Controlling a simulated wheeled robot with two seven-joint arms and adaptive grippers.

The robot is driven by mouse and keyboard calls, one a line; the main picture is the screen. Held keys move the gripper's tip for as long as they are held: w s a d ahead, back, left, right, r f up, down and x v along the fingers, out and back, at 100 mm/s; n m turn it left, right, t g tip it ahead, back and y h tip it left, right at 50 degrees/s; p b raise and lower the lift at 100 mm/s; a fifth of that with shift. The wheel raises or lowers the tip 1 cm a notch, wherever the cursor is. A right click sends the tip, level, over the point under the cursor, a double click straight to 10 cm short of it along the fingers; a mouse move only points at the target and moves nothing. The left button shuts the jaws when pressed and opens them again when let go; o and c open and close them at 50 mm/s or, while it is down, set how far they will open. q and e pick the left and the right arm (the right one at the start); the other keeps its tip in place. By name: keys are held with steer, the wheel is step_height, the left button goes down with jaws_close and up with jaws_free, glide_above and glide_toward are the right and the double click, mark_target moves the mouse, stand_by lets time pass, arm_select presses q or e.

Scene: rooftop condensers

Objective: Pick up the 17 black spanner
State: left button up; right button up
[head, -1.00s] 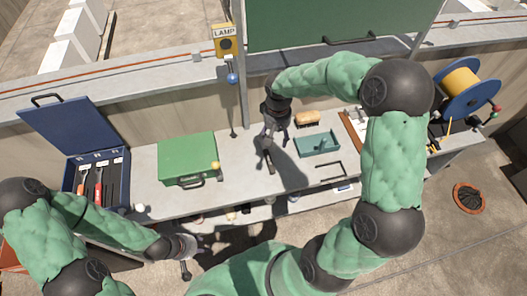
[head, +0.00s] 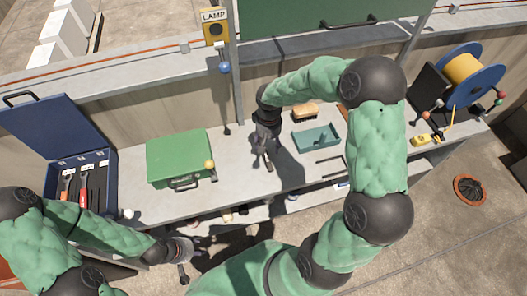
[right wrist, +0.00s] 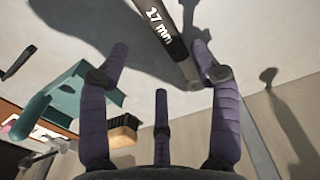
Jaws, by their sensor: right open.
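The black spanner (right wrist: 160,28) with a white "17 mm" label runs down from the top edge in the right wrist view. Its pale metal lower end is close by one fingertip; I cannot tell whether they touch. My right gripper (right wrist: 160,62) is open, its fingers spread around the spanner's end, with nothing gripped. In the head view the right gripper (head: 267,150) hangs over the middle of the bench and mostly hides the spanner. My left gripper (head: 184,258) is low at the bench's front edge; its jaws are too small to read.
A green case (head: 180,157) lies left of the right gripper. A teal tray (head: 316,138) and a brush (head: 304,111) are to its right; both also show in the right wrist view. An open blue toolbox (head: 58,130) stands at left, a yellow cable reel (head: 470,78) at right.

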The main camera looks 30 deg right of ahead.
steer(key=f, duration=0.1)
steer(key=f+b, duration=0.1)
steer(key=f, duration=0.3)
steer(key=shift+w+a+f+b, duration=0.1)
steer(key=shift+w+a+b, duration=0.1)
steer(key=shift+w+b, duration=0.15)
jaws_close()
